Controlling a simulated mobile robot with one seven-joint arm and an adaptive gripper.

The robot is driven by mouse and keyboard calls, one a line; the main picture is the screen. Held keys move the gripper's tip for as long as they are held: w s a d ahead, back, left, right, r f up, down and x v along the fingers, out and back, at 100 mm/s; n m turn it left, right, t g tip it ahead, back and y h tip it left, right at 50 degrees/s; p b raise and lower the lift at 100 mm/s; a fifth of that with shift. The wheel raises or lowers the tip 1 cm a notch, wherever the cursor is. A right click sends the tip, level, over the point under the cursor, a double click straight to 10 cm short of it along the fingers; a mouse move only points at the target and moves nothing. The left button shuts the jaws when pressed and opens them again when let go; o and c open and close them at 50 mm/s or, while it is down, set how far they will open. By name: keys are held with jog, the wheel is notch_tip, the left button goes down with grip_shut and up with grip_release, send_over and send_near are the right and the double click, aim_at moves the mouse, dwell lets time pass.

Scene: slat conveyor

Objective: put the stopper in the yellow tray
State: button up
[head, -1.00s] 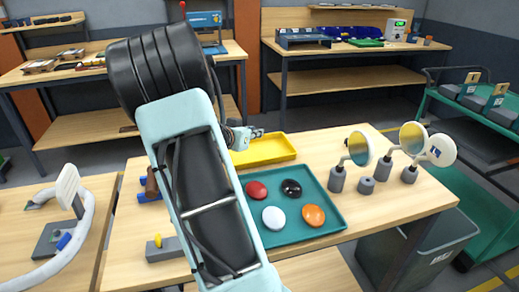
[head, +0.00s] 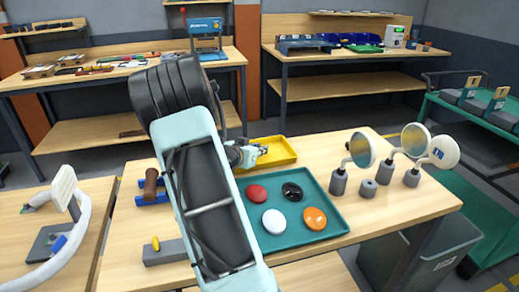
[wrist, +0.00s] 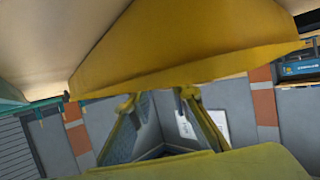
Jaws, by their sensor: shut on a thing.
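The yellow tray (head: 281,150) lies at the back of the middle table, just behind the teal tray. My gripper (head: 262,150) is over the yellow tray's left part in the head view. In the wrist view the tray's wall (wrist: 190,65) spans the upper part, close beyond my fingertips (wrist: 157,98). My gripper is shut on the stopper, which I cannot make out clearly. A blurred olive-yellow shape fills the bottom of the wrist view, and I cannot tell what it is.
The teal tray (head: 310,238) holds red, black, white and orange discs. Several round mirrors (head: 362,150) on grey stands are at the right. A brown piece (head: 151,183) on a blue holder and a grey block (head: 165,252) are at the left. A bin (head: 425,240) stands below right.

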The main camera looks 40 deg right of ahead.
jog(key=o, duration=0.7)
jog(key=shift+o, duration=0.2)
jog(key=shift+r, duration=0.1)
jog(key=p+v, duration=0.1)
jog(key=v, duration=1.1)
jog(key=shift+a+p, duration=0.1)
jog(key=shift+p, duration=0.25)
